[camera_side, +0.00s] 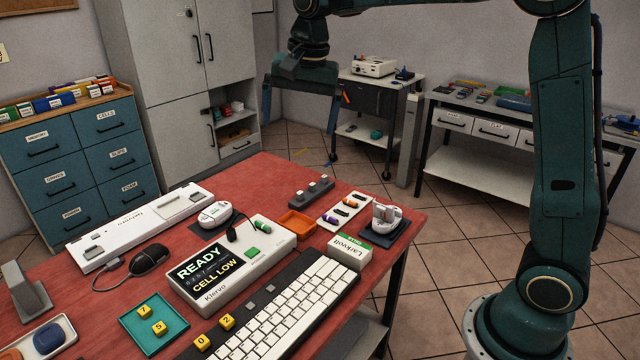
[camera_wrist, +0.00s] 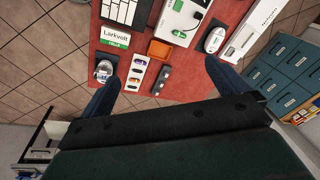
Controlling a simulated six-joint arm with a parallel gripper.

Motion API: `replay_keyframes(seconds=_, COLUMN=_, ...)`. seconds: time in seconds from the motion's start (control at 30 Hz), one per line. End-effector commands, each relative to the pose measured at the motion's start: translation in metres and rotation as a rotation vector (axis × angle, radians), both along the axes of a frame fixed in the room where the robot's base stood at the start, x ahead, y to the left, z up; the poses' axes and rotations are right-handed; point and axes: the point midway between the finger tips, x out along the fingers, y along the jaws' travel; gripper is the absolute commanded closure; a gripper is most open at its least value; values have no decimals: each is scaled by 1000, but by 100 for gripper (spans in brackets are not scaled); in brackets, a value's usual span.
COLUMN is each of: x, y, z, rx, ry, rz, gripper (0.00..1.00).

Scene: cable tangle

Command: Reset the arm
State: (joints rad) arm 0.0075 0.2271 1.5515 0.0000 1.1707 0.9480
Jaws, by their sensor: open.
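My gripper (camera_side: 299,122) is raised above the far edge of the red table (camera_side: 262,172) in the side view. Its two blue fingers are spread wide and nothing is between them. In the wrist view my gripper (camera_wrist: 162,70) also shows open and empty, with the table's far edge and its objects below and beyond the fingers. The fingers touch nothing that I can see. A white device (camera_side: 232,279) with a screen reading "READY" and "CELL LOW" sits mid-table. A black plug and a green piece are on its top.
A keyboard (camera_side: 290,312), an orange tray (camera_side: 297,224), a Larkvolt box (camera_side: 349,251), a strip of coloured cells (camera_side: 345,211) and a teal tray (camera_side: 153,322) with yellow cubes crowd the table. Cabinets stand at the back left. Open floor lies right of the table.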

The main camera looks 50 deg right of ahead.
Motion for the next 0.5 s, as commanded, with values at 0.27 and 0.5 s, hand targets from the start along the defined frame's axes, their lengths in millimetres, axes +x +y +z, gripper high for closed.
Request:
replay_keyframes(seconds=0.27, x=60, y=-1, z=-37, rx=33, ry=66, rz=-204, gripper=0)
replay_keyframes(seconds=0.5, x=103, y=-3, z=-79, rx=51, ry=122, rz=-379, gripper=0)
